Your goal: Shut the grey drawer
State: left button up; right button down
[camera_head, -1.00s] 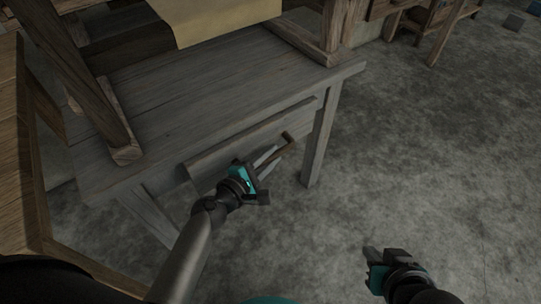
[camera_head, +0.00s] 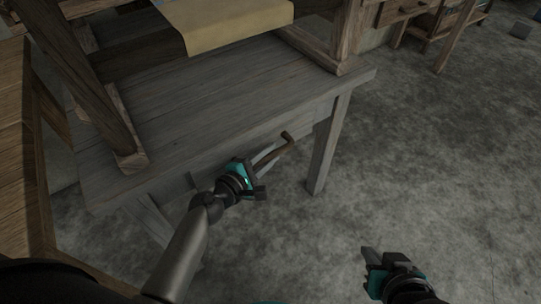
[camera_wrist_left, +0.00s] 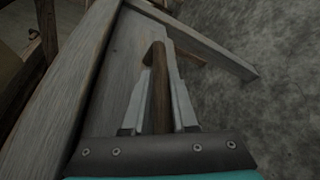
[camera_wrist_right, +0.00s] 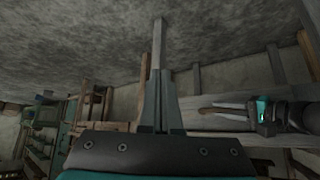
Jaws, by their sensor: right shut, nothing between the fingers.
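The grey drawer (camera_head: 308,120) sits in the front of the grey wooden table (camera_head: 200,95), its front close under the tabletop edge. Whether it is fully flush is hard to tell. Its brown wooden handle (camera_head: 281,147) sticks out at the front. My left gripper (camera_head: 264,164) is at the handle. In the left wrist view the handle (camera_wrist_left: 159,88) lies between the two fingers (camera_wrist_left: 158,75), which appear closed against its sides. Part of the drawer front is hidden behind my left gripper. My right gripper (camera_head: 370,256) is shut and empty over the floor, away from the drawer.
Wooden loom posts (camera_head: 90,85) and a tan cloth (camera_head: 225,22) stand above the table. A brown wooden surface (camera_head: 18,150) is at the left. A table leg (camera_head: 326,150) stands right of the drawer.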

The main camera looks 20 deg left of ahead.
pick_arm(q)
jog(key=o, duration=0.4)
pick_arm(e)
jog(key=shift+s+d+f, duration=0.1)
jog(key=shift+f, duration=0.05)
pick_arm(q)
jog(key=shift+s+a+r, duration=0.15)
jog(key=shift+s+a, duration=0.1)
jog(key=shift+s, duration=0.3)
jog(key=p+v, duration=0.1)
jog(key=v, duration=1.3)
pick_arm(e)
jog(key=shift+s+d+r+g+h, duration=0.25)
jog(key=shift+s+d+g+h, duration=0.25)
jog(key=shift+s+d+g, duration=0.5)
pick_arm(q)
jog(key=shift+w+r, duration=0.1)
pick_arm(e)
jog(key=shift+w, duration=0.15)
